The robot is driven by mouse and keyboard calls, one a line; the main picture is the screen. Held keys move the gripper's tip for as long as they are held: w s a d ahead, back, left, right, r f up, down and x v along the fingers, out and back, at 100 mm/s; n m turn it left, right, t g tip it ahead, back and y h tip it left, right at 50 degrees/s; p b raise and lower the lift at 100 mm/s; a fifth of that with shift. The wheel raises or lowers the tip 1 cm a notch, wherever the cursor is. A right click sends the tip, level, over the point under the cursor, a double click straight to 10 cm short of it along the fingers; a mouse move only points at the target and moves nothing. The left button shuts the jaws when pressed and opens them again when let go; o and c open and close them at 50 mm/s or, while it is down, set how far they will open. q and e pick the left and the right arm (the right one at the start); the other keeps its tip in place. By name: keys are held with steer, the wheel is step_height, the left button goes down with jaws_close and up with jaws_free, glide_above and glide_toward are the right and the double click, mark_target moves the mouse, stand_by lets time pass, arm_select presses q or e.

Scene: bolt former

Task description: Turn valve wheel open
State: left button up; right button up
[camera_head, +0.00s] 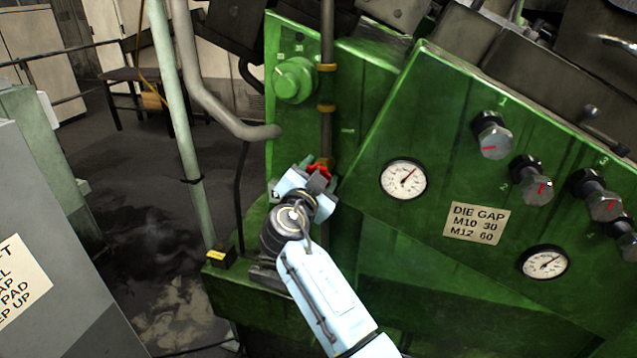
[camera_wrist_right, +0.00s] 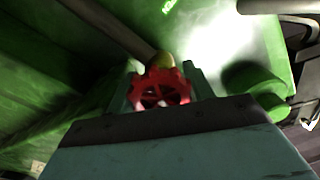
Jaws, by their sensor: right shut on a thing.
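The red valve wheel (camera_head: 319,170) sits on the vertical pipe at the front of the green machine, low on its left part. In the head view my right gripper (camera_head: 318,180) is at the wheel and covers most of it. In the right wrist view the spoked wheel (camera_wrist_right: 160,89) lies between the two fingers of my right gripper (camera_wrist_right: 163,88), with a brass-coloured fitting and pipe behind it. The right gripper is shut on the wheel. My left gripper is in neither view.
The green panel carries dial gauges (camera_head: 403,179), several knobs and a die gap label (camera_head: 477,223). A round green knob (camera_head: 293,80) is above the wheel. A pale green post (camera_head: 178,130) and bent grey pipe (camera_head: 215,95) stand at left. A grey cabinet (camera_head: 60,290) is at lower left.

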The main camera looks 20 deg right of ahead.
steer(key=n+b, duration=0.1)
steer(key=n, duration=0.2)
steer(key=shift+f+b, duration=0.15)
steer(key=shift+b, duration=0.15)
steer(key=n, duration=0.2)
steer(key=shift+n+b, duration=0.3)
steer(key=shift+b, duration=0.05)
steer(key=n, duration=0.2)
steer(key=shift+n, duration=0.4)
steer(key=n, duration=0.2)
steer(key=shift+s+n, duration=0.1)
steer(key=shift+n, duration=0.3)
steer(key=n+p, duration=0.1)
steer(key=n, duration=0.2)
steer(key=shift+d+r+n+p, duration=0.1)
steer(key=shift+r+n+p, duration=0.1)
steer(key=shift+n+p, duration=0.15)
steer(key=n+p, duration=0.1)
steer(key=n, duration=0.2)
steer(key=shift+n+p, duration=0.25)
steer(key=shift+p, duration=0.15)
steer(key=n+p, duration=0.2)
steer(key=n, duration=0.2)
steer(key=shift+r+p, duration=0.1)
steer(key=shift+p, duration=0.25)
steer(key=shift+n+p, duration=1)
steer(key=shift+n, duration=1)
